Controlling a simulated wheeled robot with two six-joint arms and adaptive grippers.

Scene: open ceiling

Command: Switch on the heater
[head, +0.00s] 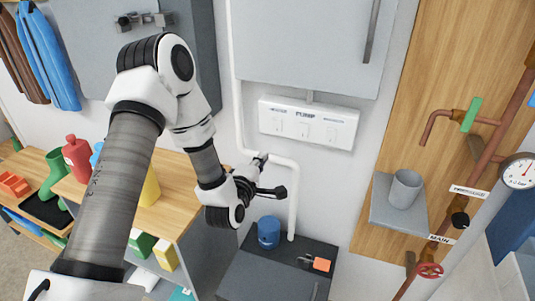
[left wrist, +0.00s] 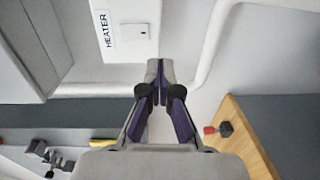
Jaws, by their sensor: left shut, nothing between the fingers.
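The white switch panel (head: 318,138) is fixed to the wall in the middle of the head view, with three labelled switches in a row and PUMP in the middle. Whether that switch is on cannot be told. My left gripper (head: 261,160) is shut and empty, below the panel's left end. In the left wrist view its closed fingertips (left wrist: 158,74) point up near the panel's lower edge, with contact unclear. My right gripper is not in view.
A white pipe (head: 237,75) runs down the wall left of the panel and bends beneath it. A grey cabinet (head: 300,45) hangs above. Copper pipes and a gauge (head: 519,172) are at the right.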

